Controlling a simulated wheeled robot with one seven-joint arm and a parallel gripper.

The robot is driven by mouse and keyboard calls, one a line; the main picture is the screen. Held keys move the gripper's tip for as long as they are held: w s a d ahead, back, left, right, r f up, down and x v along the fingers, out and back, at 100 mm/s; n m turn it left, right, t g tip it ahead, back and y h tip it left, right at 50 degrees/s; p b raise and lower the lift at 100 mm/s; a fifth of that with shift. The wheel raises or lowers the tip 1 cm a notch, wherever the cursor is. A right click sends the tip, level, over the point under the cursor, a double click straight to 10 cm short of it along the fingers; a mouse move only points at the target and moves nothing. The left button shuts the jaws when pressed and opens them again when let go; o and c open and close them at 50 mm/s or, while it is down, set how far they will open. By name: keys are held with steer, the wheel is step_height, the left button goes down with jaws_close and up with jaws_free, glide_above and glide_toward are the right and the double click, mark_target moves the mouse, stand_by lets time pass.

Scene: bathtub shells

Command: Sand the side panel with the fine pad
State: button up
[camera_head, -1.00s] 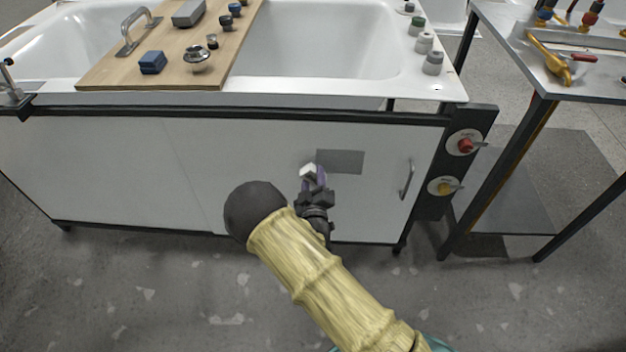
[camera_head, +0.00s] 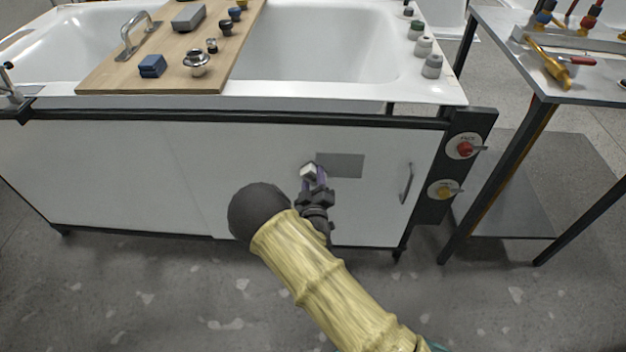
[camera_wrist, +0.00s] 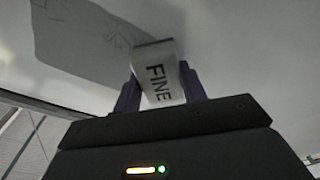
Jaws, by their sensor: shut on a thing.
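The fine pad (camera_wrist: 158,75) is a pale block marked FINE, held between the fingers of my gripper (camera_wrist: 160,92) in the wrist view. In the head view my gripper (camera_head: 314,180) is in front of the white side panel (camera_head: 270,150), with the pad (camera_head: 309,171) at its tip. A grey rectangular patch (camera_head: 342,165) lies on the panel just right of the pad. The patch also shows in the wrist view (camera_wrist: 75,40), with faint marks on it. The pad is at or very near the panel; I cannot tell if it touches.
A bar handle (camera_head: 406,184) is on the panel right of the patch. Red (camera_head: 465,149) and yellow (camera_head: 444,190) knobs sit on the dark post. A wooden board (camera_head: 150,77) with a blue block and fittings spans the tub above. A metal table (camera_head: 560,80) stands at right.

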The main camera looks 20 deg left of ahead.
mark_target(351, 171)
steer(key=shift+w+d+p, duration=0.2)
steer(key=shift+d, duration=0.7)
steer(key=shift+w+d+p, duration=0.15)
steer(key=shift+d, duration=0.75)
steer(key=shift+d, duration=0.1)
steer(key=shift+w+d, duration=0.3)
steer(key=shift+d, duration=0.55)
steer(key=shift+w+d, duration=0.25)
steer(key=shift+d, duration=0.55)
steer(key=shift+w+d+r+p, duration=0.1)
steer(key=shift+d+p, duration=0.1)
steer(key=shift+d, duration=0.2)
steer(key=shift+w+d+p, duration=0.1)
steer(key=shift+d+p, duration=0.05)
steer(key=shift+d, duration=0.2)
steer(key=shift+w+d, duration=0.15)
steer(key=shift+d, duration=0.9)
